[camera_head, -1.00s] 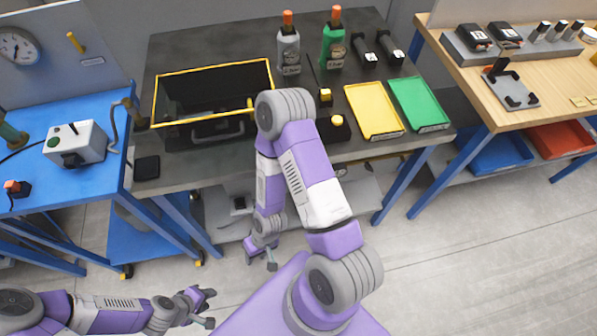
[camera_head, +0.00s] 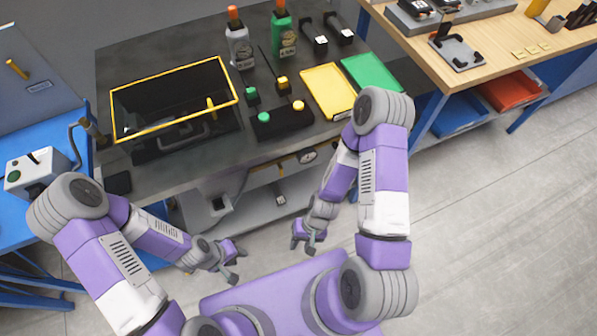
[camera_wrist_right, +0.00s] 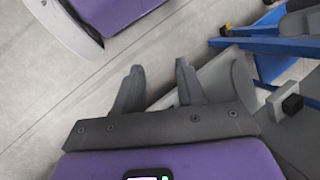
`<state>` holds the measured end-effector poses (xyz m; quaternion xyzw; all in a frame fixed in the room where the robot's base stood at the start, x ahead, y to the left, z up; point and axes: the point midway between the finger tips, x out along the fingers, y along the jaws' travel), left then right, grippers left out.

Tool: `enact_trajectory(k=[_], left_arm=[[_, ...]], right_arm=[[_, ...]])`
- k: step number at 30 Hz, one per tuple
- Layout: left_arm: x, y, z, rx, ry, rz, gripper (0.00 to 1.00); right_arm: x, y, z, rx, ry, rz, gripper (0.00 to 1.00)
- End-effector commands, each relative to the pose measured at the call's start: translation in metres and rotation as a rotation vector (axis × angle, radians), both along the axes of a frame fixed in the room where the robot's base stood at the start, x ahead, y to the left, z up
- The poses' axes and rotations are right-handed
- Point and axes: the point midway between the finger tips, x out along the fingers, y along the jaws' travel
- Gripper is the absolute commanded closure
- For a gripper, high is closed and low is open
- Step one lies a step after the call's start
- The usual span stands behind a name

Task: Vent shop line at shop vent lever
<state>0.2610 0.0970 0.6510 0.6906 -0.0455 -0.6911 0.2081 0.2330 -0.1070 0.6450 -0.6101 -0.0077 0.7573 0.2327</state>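A yellow lever (camera_head: 17,69) is on the grey-blue panel (camera_head: 45,125) at the far left in the head view, with a small label plate (camera_head: 39,86) below and right of it. The label is too small to read. My left gripper (camera_head: 238,266) is in front of the dark bench, far from the lever; its fingers look apart and empty. My right gripper (camera_head: 306,245) hangs right of it, over the floor. In the right wrist view its fingers (camera_wrist_right: 160,80) are apart with nothing between them.
A dark bench (camera_head: 180,70) holds a yellow-rimmed black box (camera_head: 165,127), bottles, a button box (camera_head: 282,118) and yellow (camera_head: 328,90) and green (camera_head: 372,72) trays. A white switch box (camera_head: 38,168) stands on the blue table at left. Grey floor (camera_head: 500,220) is open at right.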

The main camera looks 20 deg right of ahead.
Motion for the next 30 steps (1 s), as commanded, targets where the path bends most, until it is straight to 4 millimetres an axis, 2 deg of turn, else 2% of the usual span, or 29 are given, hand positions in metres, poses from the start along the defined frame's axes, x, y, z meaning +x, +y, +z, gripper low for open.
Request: enact_trajectory(k=[1,3,6,8,10,13,16,18,21,25,27,30], left_arm=[[0.0,0.0,0.008,0.0,0.0,0.0,0.64],[0.0,0.0,0.01,0.0,-0.001,0.0,0.64],[0.0,0.0,0.015,0.0,0.0,0.001,0.64],[0.0,0.0,0.018,0.0,0.0,0.001,0.64],[0.0,0.0,0.022,0.0,0.0,0.001,0.64],[0.0,0.0,0.027,0.0,0.0,0.0,0.64],[0.0,0.0,0.032,0.0,0.0,0.0,0.64],[0.0,0.0,0.034,0.0,0.0,0.0,0.64],[0.0,0.0,0.038,0.0,0.0,0.0,0.64],[0.0,0.0,0.04,0.0,0.0,0.0,0.64],[0.0,0.0,0.04,0.0,0.0,0.0,0.64],[0.0,0.0,0.039,0.0,0.0,0.0,0.64]], right_arm=[[-0.016,0.004,0.004,0.039,0.115,-0.057,0.61],[-0.042,0.021,0.006,0.136,0.304,-0.161,0.61],[-0.055,0.054,0.024,0.333,0.531,-0.343,0.61],[-0.049,0.073,0.038,0.476,0.633,-0.468,0.61],[-0.028,0.09,0.054,0.658,0.718,-0.632,0.61],[0.019,0.098,0.07,0.933,0.763,-0.893,0.61],[0.074,0.08,0.075,1.19,0.709,-1.175,0.61],[0.106,0.055,0.071,1.335,0.626,-1.368,0.61],[0.136,0.015,0.059,1.477,0.477,-1.603,0.61],[0.151,-0.028,0.045,1.565,0.303,-1.81,0.61],[0.154,-0.041,0.04,1.582,0.242,-1.872,0.61],[0.16,-0.049,0.036,1.592,0.203,-1.908,0.61]])
